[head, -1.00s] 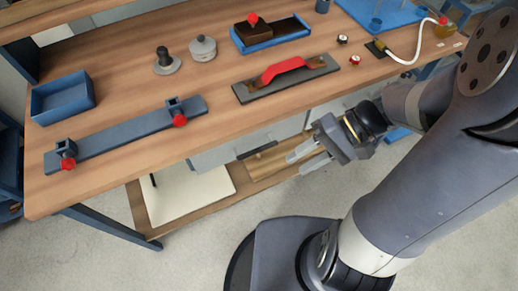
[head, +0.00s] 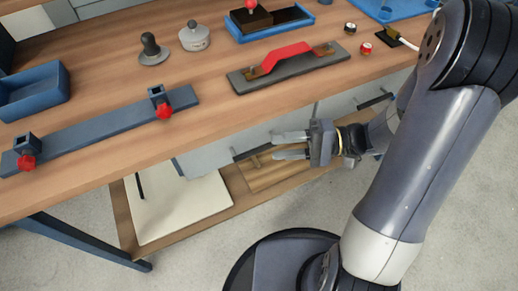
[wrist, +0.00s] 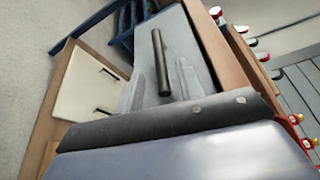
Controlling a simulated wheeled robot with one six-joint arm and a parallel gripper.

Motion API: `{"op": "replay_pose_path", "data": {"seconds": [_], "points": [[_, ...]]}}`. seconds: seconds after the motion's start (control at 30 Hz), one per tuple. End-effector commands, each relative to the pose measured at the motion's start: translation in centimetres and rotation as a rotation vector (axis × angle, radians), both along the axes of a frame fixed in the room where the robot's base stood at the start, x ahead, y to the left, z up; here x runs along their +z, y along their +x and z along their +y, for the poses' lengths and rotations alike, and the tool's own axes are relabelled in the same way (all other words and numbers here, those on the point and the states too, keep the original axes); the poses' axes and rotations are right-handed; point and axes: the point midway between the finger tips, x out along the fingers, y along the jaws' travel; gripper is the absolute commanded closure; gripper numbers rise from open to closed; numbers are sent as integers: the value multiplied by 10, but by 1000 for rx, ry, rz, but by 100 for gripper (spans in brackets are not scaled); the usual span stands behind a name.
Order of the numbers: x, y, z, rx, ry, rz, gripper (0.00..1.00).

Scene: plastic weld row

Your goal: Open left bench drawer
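The left bench drawer has a plain grey front (head: 205,160) under the bench top and looks closed. Its dark bar handle (head: 250,151) sits near my gripper (head: 276,146), whose two fingers point left towards it. In the wrist view the black handle (wrist: 160,62) stands out against the grey drawer front (wrist: 190,45). My open gripper (wrist: 158,84) has one pale finger on each side of the handle's near end. Nothing is held. I cannot tell whether the fingers touch the handle.
The wooden bench top (head: 200,112) overhangs the drawers. A second dark handle (head: 375,100) is farther right. Below is a shelf with a white panel (head: 185,207) and a wooden piece (head: 270,174). A blue bench leg (head: 95,243) stands at left. Floor in front is clear.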

Motion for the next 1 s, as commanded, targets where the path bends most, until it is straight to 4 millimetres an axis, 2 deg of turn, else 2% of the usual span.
{"op": "replay_pose_path", "data": {"seconds": [0.2,0.4,0.8,1.0], "points": [[-4,-7,34,5,-1,1,64],[-4,-9,52,2,-2,0,64],[-5,-10,57,0,-1,1,64],[-5,-10,57,0,-1,1,79]]}}
